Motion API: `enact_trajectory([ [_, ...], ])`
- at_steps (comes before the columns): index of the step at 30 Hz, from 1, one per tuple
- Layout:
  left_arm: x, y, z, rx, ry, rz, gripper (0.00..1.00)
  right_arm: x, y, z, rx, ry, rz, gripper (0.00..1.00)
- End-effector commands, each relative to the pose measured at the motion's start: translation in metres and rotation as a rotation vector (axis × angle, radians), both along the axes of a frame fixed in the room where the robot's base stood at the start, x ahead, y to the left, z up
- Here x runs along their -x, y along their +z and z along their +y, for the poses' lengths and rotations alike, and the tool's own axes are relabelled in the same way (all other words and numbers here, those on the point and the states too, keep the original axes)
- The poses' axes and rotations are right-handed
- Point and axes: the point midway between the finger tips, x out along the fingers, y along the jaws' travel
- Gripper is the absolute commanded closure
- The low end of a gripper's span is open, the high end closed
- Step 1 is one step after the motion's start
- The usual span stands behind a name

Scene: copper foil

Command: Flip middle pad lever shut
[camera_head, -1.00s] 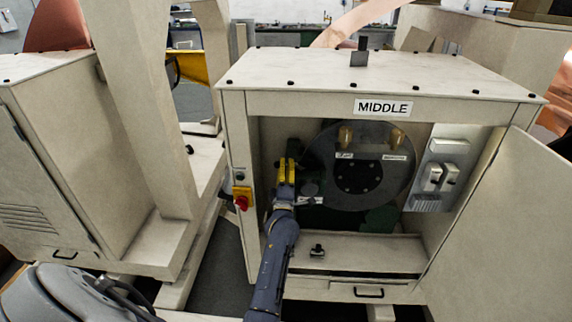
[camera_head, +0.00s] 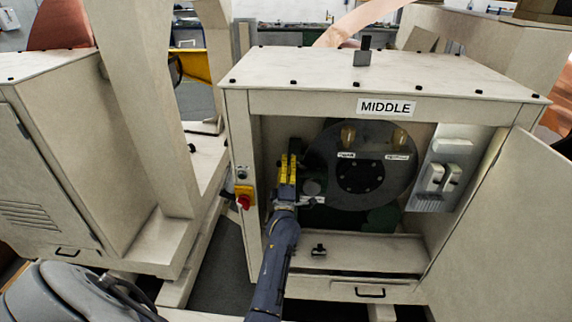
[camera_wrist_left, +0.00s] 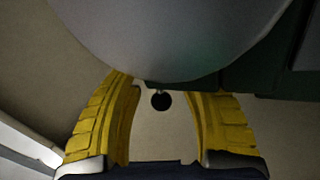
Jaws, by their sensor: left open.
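The cabinet labelled MIDDLE (camera_head: 384,107) stands open, with a large dark disc (camera_head: 385,178) inside carrying two brass fittings and small labels. My left gripper (camera_head: 290,165) is inside the cabinet at the disc's left edge, its yellow fingers pointing up. In the left wrist view the yellow fingers (camera_wrist_left: 160,100) are apart with nothing gripped. A small dark round knob (camera_wrist_left: 160,101) shows between them, under a big grey rounded shape (camera_wrist_left: 170,40); I cannot tell whether it belongs to the pad lever. My right gripper is not in view.
The open cabinet door (camera_head: 500,220) hangs at the right. A red knob on a yellow plate (camera_head: 243,198) sits on the left post. White switch boxes (camera_head: 441,178) are on the inner right wall. A small black clamp (camera_head: 318,251) lies on the cabinet floor.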

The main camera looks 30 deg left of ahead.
Motion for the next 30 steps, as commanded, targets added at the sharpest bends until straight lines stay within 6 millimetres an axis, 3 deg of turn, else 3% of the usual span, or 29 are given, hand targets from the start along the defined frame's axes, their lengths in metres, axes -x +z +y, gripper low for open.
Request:
enact_trajectory([
  [18,0.077,-0.040,-0.039,0.001,0.001,0.001,0.56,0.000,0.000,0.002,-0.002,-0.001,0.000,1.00],
  [30,0.095,-0.048,-0.049,0.001,0.002,-0.001,0.56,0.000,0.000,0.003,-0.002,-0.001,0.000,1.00],
])
